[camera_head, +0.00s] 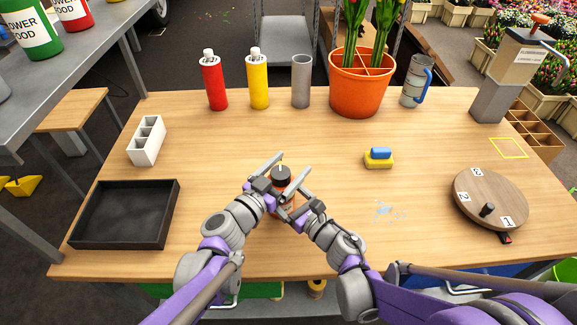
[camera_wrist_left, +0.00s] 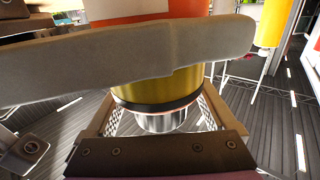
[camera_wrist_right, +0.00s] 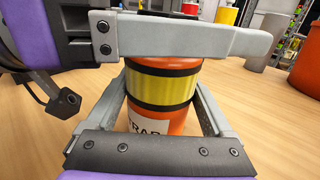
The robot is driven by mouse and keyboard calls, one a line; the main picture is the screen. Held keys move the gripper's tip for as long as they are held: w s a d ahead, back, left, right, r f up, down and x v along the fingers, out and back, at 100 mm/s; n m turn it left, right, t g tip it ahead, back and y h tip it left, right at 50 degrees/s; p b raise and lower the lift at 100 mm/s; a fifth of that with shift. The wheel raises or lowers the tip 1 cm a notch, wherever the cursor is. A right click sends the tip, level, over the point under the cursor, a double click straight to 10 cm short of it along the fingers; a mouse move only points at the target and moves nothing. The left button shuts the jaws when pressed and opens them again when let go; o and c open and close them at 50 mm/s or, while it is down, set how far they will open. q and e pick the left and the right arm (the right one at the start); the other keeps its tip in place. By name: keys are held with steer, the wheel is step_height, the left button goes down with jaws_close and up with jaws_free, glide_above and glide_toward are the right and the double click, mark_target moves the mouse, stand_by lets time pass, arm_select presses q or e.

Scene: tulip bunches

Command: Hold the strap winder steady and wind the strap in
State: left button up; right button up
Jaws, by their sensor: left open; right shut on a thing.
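The strap winder is an orange cylinder with a black top (camera_head: 281,177) and a small yellow piece above it, standing upright near the table's front middle. In the right wrist view its orange body (camera_wrist_right: 185,122) has a yellow band between black rings and a partly hidden white label. My right gripper (camera_head: 297,186) is shut on this body from the right. My left gripper (camera_head: 272,172) is open at the winder's top. In the left wrist view, a yellow round part (camera_wrist_left: 165,88) with a dark ring and silver underside shows between its fingers; contact is unclear.
A black tray (camera_head: 124,243) and white holder (camera_head: 146,141) are at left. Red (camera_head: 214,87) and yellow (camera_head: 258,85) bottles, a grey cup (camera_head: 301,85) and an orange pot (camera_head: 358,97) stand behind. A sponge (camera_head: 378,163) and wooden disc (camera_head: 480,185) are right.

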mark_target(290, 178)
arm_select(q)
steer(key=c, duration=1.4)
steer(key=shift+h, duration=0.3)
steer(key=m+g+h, duration=0.2)
steer(key=m+g, duration=0.1)
steer(key=shift+s+d+h, duration=0.2)
steer(key=shift+h, duration=0.1)
steer(key=m+g+h, duration=0.1)
steer(key=g, duration=0.1)
steer(key=m+g+h, duration=0.1)
steer(key=m+g, duration=0.1)
steer(key=s+m+g+h, duration=0.1)
steer(key=g, duration=0.1)
steer(key=shift+d+g, duration=0.3)
steer(key=m+g, duration=0.2)
steer(key=s+m+g, duration=0.1)
steer(key=m+g, duration=0.1)
steer(key=g, duration=0.1)
steer(key=shift+d+g+h, duration=0.1)
steer(key=shift+g+h, duration=0.2)
steer(key=shift+h, duration=0.1)
steer(key=shift+s+m+g+y, duration=0.25)
steer(key=shift+m+g, duration=0.5)
steer(key=shift+g, duration=0.4)
steer(key=shift+s+m+g+y, duration=0.15)
steer(key=shift+s+m+g, duration=0.15)
steer(key=shift+m+g, duration=0.65)
steer(key=shift+g, duration=0.5)
